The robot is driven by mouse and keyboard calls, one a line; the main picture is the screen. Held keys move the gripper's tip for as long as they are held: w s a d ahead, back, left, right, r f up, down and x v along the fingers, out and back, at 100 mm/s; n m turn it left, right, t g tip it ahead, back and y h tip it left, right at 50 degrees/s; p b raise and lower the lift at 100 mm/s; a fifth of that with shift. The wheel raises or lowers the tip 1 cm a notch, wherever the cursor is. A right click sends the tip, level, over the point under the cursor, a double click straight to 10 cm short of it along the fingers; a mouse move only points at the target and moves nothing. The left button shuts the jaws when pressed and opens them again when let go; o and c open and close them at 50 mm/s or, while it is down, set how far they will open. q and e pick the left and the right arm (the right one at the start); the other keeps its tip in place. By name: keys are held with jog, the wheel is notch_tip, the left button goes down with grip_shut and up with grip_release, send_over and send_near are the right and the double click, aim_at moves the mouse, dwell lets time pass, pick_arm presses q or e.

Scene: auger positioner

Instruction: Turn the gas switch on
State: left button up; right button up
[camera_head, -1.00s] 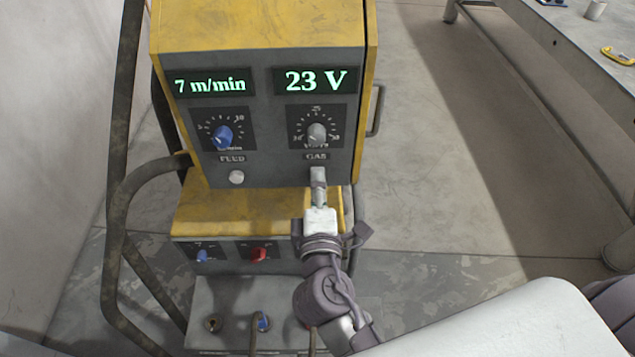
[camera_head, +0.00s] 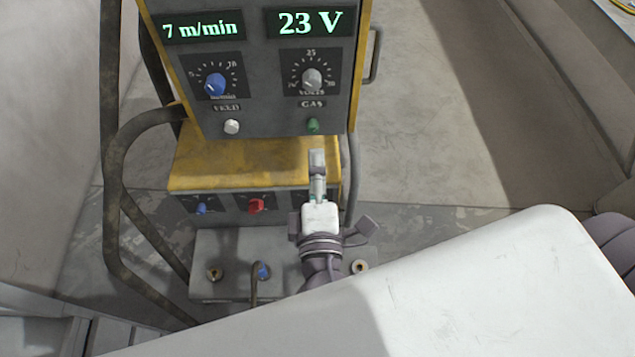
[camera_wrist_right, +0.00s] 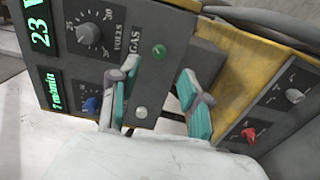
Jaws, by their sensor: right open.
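The gas switch (camera_head: 312,125) is a small round knob under the GAS label on the grey front of the welding machine (camera_head: 270,108). It looks green, and it also shows in the right wrist view (camera_wrist_right: 158,51). My right gripper (camera_head: 317,157) is below the gas switch in the head view, apart from it. In the right wrist view the two teal-padded fingers of the gripper (camera_wrist_right: 157,73) are spread with nothing between them. My left gripper is not in view.
A white feed switch (camera_head: 232,126) sits left of the gas switch. Above are a blue knob (camera_head: 216,84) and a grey volts knob (camera_head: 312,79). The yellow lower unit (camera_head: 225,165) juts out below. A bent dark tube frame (camera_head: 112,200) stands on the left.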

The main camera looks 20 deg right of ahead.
jog(key=v, duration=0.3)
jog(key=shift+s+a, duration=0.1)
jog(key=shift+s, duration=0.25)
jog(key=shift+s, duration=0.1)
